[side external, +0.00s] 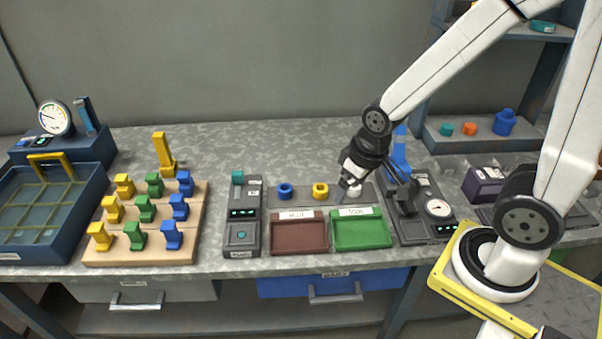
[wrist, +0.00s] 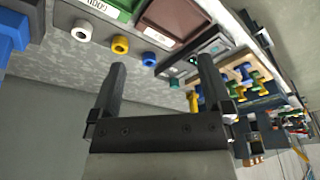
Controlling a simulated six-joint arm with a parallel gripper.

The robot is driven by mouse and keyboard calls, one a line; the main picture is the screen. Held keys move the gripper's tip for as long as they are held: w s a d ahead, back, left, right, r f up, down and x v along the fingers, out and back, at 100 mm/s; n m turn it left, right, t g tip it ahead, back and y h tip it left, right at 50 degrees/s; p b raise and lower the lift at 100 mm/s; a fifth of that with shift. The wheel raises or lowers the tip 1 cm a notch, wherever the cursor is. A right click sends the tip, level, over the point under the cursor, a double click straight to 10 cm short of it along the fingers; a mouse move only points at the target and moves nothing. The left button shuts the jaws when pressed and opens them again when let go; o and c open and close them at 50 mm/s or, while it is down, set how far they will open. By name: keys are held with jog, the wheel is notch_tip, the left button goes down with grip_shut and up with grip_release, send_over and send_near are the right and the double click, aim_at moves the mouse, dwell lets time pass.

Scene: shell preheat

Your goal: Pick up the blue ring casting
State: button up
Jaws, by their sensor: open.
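The blue ring casting (side external: 285,191) sits at the left end of a grey strip behind the brown and green trays in the side view. In the wrist view the blue ring (wrist: 149,59) shows beyond and between my two fingers. My gripper (side external: 347,192) is at the right part of the strip, to the right of the blue ring and apart from it. Its fingers (wrist: 162,72) are open with nothing between them. A yellow ring (side external: 320,190) stands between the blue ring and my gripper. A white ring (wrist: 82,32) also shows in the wrist view.
The brown tray (side external: 298,249) and green tray (side external: 361,245) lie in front of the strip. A device with a teal knob (side external: 237,177) stands left of the blue ring. The bench behind the strip is clear.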

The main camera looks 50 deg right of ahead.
jog(key=w, duration=0.1)
jog(key=m+g+y, duration=0.1)
jog(key=m+y, duration=0.3)
jog(key=m, duration=1.8)
send_over(285, 188)
jog(key=s+d, duration=0.2)
notch_tip(285, 188, down, 13)
jog(key=shift+w+a, duration=0.15)
jog(key=shift+w, duration=0.1)
jog(key=shift+x, duration=1.2)
jog(key=shift+a+f, duration=0.1)
jog(key=shift+a, duration=0.05)
jog(key=shift+x, duration=2.45)
jog(key=shift+s, duration=0.15)
